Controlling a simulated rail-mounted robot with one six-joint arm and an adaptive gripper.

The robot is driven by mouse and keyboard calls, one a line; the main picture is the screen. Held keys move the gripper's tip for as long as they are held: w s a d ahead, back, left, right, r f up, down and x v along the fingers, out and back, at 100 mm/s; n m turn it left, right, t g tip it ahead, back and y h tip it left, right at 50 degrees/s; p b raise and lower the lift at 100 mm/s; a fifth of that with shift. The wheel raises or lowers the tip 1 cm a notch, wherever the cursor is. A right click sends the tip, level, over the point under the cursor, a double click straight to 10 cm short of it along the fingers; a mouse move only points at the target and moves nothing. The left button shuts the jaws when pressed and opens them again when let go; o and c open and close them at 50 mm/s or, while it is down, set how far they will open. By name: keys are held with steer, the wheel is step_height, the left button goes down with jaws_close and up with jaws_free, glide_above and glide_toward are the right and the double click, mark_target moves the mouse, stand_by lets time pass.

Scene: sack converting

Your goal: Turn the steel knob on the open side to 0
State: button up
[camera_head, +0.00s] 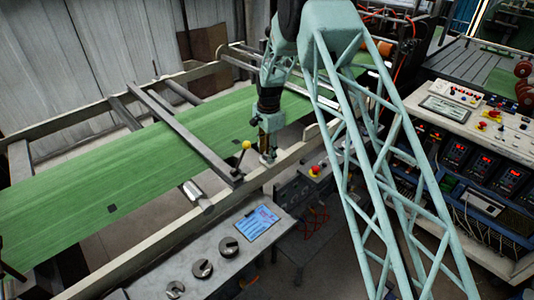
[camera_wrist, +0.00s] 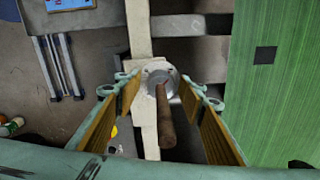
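My gripper (camera_head: 268,157) hangs over the frame rail behind the console, up and right of the knobs. In the wrist view my gripper (camera_wrist: 165,108) has its fingers wide apart. No steel knob from the console row shows clearly there.
A brown rod (camera_wrist: 166,118) with a pale round flange shows below and between the fingers. The green web (camera_head: 120,175) runs beside the rail. A blue screen (camera_head: 252,223) and a red button (camera_head: 314,170) are nearby. A yellow ball (camera_head: 246,145) stands close left of my gripper.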

steer(key=c, duration=0.9)
steer(key=shift+n+b, duration=0.3)
steer(key=shift+n, duration=0.2)
steer(key=shift+f+n+b, duration=0.1)
steer(key=shift+n+b, duration=0.45)
steer(key=shift+n, duration=0.65)
steer(key=n+b, duration=0.1)
steer(key=n, duration=0.3)
steer(key=shift+d, duration=0.1)
steer(key=n+b, duration=0.1)
steer(key=n, duration=0.4)
steer(key=shift+b, duration=0.35)
steer(key=shift+d+n+g+b, duration=0.1)
steer(key=shift+n+g+b, duration=0.25)
steer(key=shift+n, duration=2.45)
